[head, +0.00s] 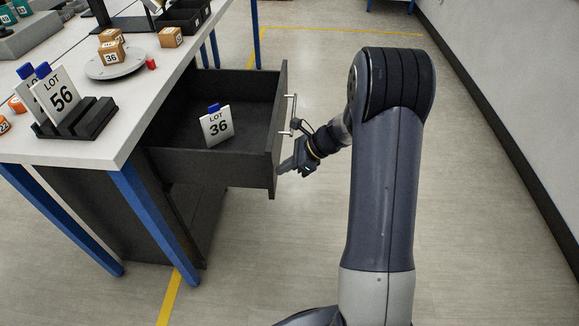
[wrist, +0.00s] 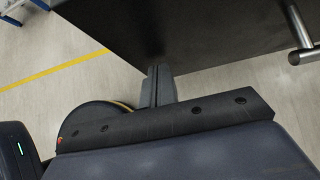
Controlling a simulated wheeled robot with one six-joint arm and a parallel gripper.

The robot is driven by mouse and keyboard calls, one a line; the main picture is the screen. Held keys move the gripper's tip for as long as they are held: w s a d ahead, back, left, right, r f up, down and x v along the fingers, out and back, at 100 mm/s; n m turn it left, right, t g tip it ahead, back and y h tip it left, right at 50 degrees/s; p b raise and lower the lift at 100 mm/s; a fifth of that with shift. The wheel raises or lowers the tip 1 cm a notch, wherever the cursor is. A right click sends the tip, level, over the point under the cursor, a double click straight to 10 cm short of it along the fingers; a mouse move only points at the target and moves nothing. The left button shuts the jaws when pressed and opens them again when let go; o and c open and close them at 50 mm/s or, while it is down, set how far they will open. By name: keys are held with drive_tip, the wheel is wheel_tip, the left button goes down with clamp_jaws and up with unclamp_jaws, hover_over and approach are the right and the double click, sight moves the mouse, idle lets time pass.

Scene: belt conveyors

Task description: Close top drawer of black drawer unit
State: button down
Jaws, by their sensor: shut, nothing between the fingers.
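The black drawer unit (head: 110,215) stands under the white table. Its top drawer (head: 215,168) is pulled far out to the right in the head view. A white card marked LOT 36 (head: 216,126) with a blue clip stands inside the drawer. The drawer front carries a metal bar handle (head: 291,115), which also shows at the right edge of the wrist view (wrist: 302,38). My gripper (head: 281,171) is shut and empty at the outer face of the drawer front, near its lower near corner. In the wrist view the closed fingers (wrist: 160,72) point at the dark front panel (wrist: 180,30); contact cannot be told.
The white table (head: 90,140) has blue legs (head: 150,220). On it are a black card rack (head: 75,122) with a LOT 56 card, a round grey plate (head: 115,64) with boxes, and a black tray (head: 185,17).

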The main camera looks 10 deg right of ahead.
sight(170, 160)
drive_tip(key=w+a+p, duration=0.2)
drive_tip(key=w+a, duration=0.1)
drive_tip(key=a, duration=0.8)
drive_tip(key=w+a+p, duration=0.1)
drive_tip(key=w+a, duration=0.3)
drive_tip(key=a, duration=0.6)
drive_tip(key=w+a+p, duration=0.2)
drive_tip(key=w+a, duration=0.1)
drive_tip(key=a, duration=0.8)
drive_tip(key=shift+w+a+p, duration=0.25)
drive_tip(key=shift+a+p, duration=0.05)
drive_tip(key=shift+w+a+r, duration=0.1)
drive_tip(key=shift+a+r, duration=0.05)
drive_tip(key=shift+a, duration=0.05)
drive_tip(key=shift+r, duration=0.1)
drive_tip(key=shift+d, duration=0.35)
drive_tip(key=d, duration=0.2)
drive_tip(key=s+d, duration=0.1)
drive_tip(key=shift+s+d+f+b, duration=0.15)
drive_tip(key=shift+f+b, duration=0.1)
drive_tip(key=shift+b, duration=0.15)
drive_tip(key=v, duration=1)
drive_tip(key=shift+d, duration=0.15)
